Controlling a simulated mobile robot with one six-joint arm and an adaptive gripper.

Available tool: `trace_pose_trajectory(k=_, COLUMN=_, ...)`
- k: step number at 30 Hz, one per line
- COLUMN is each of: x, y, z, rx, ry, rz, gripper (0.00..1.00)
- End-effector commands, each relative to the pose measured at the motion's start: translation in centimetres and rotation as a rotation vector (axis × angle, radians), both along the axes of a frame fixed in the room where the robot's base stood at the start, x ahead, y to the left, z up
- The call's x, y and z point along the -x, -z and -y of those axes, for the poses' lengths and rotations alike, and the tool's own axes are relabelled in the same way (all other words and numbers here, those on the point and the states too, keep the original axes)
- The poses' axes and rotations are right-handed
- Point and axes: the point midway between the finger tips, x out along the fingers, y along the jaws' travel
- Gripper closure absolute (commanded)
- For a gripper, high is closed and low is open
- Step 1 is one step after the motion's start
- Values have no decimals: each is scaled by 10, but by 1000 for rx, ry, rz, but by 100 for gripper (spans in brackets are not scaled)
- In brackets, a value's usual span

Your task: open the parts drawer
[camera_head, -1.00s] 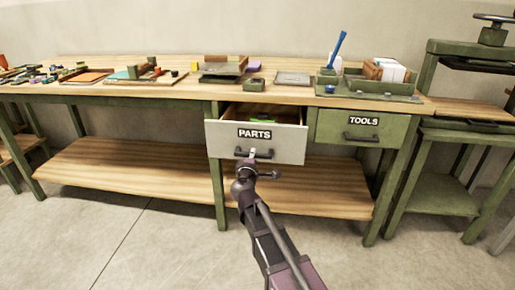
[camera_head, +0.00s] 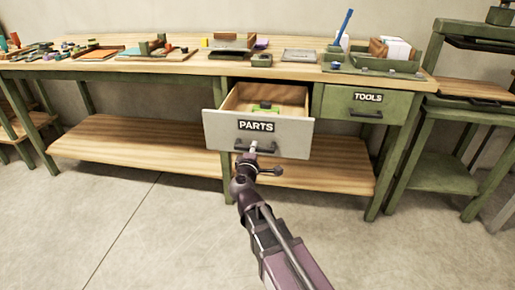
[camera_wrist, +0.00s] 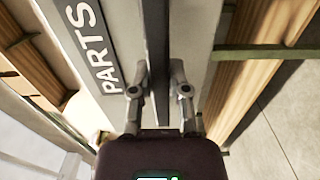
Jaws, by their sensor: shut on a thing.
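The parts drawer (camera_head: 218,127) has a pale grey front with a "PARTS" label and a dark bar handle (camera_head: 268,147). It is pulled out from the workbench, and a green item (camera_head: 262,107) shows inside it. My gripper (camera_head: 253,150) is at the middle of the handle, in front of the drawer. In the wrist view my gripper (camera_wrist: 160,75) has its two fingers on either side of the dark handle bar (camera_wrist: 156,35), shut on it. The drawer front (camera_wrist: 98,20) with its label lies to the left there.
The closed tools drawer (camera_head: 345,103) is to the right. The wooden benchtop (camera_head: 190,68) carries trays, blocks and a blue-handled tool (camera_head: 344,25). A lower shelf (camera_head: 140,145) runs under the bench. The floor (camera_head: 130,220) in front is clear.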

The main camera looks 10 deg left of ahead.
Motion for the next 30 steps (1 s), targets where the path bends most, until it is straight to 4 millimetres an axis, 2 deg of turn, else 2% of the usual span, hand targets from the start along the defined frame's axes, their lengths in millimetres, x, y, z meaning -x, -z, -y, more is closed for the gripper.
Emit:
trace_pose_trajectory(k=3, x=-2, y=-1, z=-2, rx=0, ry=-9, rz=1, gripper=100)
trace_pose_trajectory(k=4, x=-2, y=-1, z=-2, rx=0, ry=-9, rz=1, gripper=75)
trace_pose_trajectory(k=7, x=-2, y=0, z=-1, rx=0, ry=-7, rz=1, gripper=46)
trace_pose_trajectory(k=8, x=-2, y=0, z=0, rx=0, ry=-7, rz=1, gripper=43)
trace_pose_trajectory(k=21, x=0, y=0, z=2, rx=0, ry=-2, rz=0, gripper=43)
trace_pose_trajectory(k=26, x=11, y=0, z=2, rx=0, ry=-2, rz=0, gripper=43)
trace_pose_trajectory(k=30, x=27, y=0, z=2, rx=0, ry=-4, rz=0, gripper=43)
